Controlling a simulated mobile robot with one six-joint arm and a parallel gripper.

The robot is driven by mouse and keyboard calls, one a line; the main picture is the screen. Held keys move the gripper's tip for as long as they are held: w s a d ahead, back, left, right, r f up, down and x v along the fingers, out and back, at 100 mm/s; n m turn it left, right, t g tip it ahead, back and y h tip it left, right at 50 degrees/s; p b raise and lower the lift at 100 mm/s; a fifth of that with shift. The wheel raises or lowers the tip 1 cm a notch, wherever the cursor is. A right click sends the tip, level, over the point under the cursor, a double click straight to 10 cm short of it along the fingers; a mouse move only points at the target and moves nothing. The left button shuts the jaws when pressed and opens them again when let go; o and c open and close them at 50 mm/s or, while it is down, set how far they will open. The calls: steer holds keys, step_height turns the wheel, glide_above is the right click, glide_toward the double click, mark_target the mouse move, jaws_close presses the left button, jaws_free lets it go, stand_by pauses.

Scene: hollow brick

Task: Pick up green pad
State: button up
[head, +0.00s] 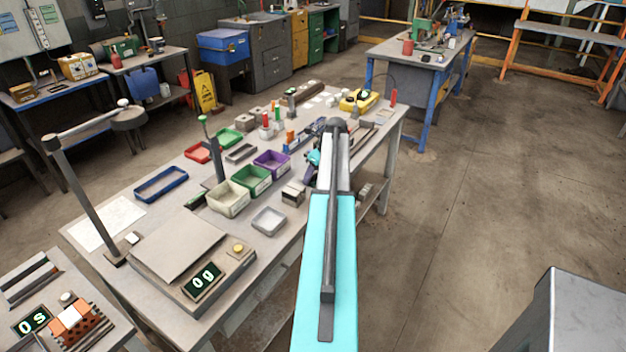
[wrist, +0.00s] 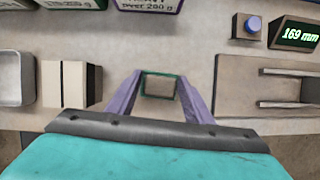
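A small square piece with a dark green edge and a grey-brown middle, which looks like the green pad (wrist: 160,86), lies on the workbench in the wrist view. My gripper (wrist: 160,78) is over it with its two purple fingers apart, one on each side. I see no clear squeeze, and whether the fingers touch its sides is hard to tell. In the head view my gripper (head: 312,165) is low at the bench's right edge, mostly hidden by my arm, and the pad cannot be made out there.
In the wrist view a pale block (wrist: 73,84) and a metal tray (wrist: 14,78) lie left. A gauge fixture (wrist: 270,85) and a 169 mm display (wrist: 296,33) stand right. A purple bin (head: 271,164) is behind. A scale reading 0 g (head: 203,280) stands at the near end.

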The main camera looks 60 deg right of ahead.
steer(key=c, duration=0.3)
steer(key=shift+r, duration=0.15)
steer(key=shift+r+b, duration=0.55)
steer(key=shift+r, duration=0.25)
steer(key=shift+s+d+r+b, duration=0.15)
steer(key=shift+r+b, duration=0.25)
steer(key=shift+r, duration=0.4)
steer(key=shift+s+d+r+b, duration=0.25)
steer(key=shift+s+d+b, duration=0.45)
steer(key=shift+s, duration=1.8)
steer(key=shift+s+d+r+b, duration=0.25)
steer(key=shift+s+d+b, duration=0.45)
steer(key=shift+s, duration=1.75)
steer(key=shift+s+d+r+b, duration=0.35)
steer(key=shift+s+d, duration=0.65)
steer(key=shift+s, duration=1.5)
steer(key=shift+f, duration=0.1)
steer(key=shift+o, duration=1)
steer(key=shift+c, duration=0.6)
